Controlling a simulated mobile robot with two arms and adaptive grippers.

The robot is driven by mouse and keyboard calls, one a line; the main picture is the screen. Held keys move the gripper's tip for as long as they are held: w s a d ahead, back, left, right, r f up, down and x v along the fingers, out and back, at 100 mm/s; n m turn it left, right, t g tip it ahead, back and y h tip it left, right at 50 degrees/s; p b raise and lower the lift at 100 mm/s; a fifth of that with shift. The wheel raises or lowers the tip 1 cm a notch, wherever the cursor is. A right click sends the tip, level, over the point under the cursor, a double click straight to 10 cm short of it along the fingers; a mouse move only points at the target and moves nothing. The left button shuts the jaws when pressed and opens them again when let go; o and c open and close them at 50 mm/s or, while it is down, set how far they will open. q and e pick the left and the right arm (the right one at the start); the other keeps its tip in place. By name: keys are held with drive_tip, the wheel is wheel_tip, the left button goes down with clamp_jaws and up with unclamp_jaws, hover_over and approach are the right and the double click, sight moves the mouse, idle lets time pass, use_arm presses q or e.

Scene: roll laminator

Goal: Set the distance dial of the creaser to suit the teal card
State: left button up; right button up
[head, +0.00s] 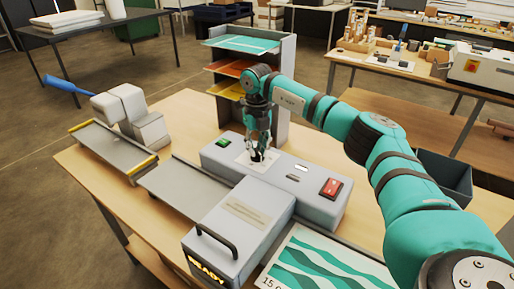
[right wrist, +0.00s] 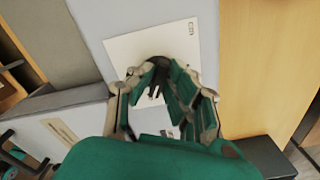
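My right gripper (head: 258,155) points down at a white square plate (head: 243,160) on top of the grey roll machine. In the right wrist view its two fingers (right wrist: 163,82) stand on either side of a dark dial (right wrist: 157,73) on the plate (right wrist: 118,52) and appear to touch it. The fingers hide much of the dial, and its setting cannot be read. A creaser-like device with a blue handle (head: 66,86) and a flat bed (head: 108,146) stands at the left. A teal-patterned sheet (head: 330,268) lies at the front. My left gripper is not in view.
The machine carries a green button (head: 223,142), a red switch (head: 331,188) and a lit READY display (head: 206,270). A shelf rack (head: 282,85) with teal, orange and yellow sheets stands behind. A dark bin (head: 444,174) is at the right. Bare tabletop (head: 187,110) shows at the back left.

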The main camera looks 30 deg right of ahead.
sight(257, 150)
drive_tip(key=o, duration=0.4)
drive_tip(key=shift+c, duration=0.2)
drive_tip(key=shift+r, duration=0.1)
wheel_tip(257, 150, up, 12)
idle(0.6)
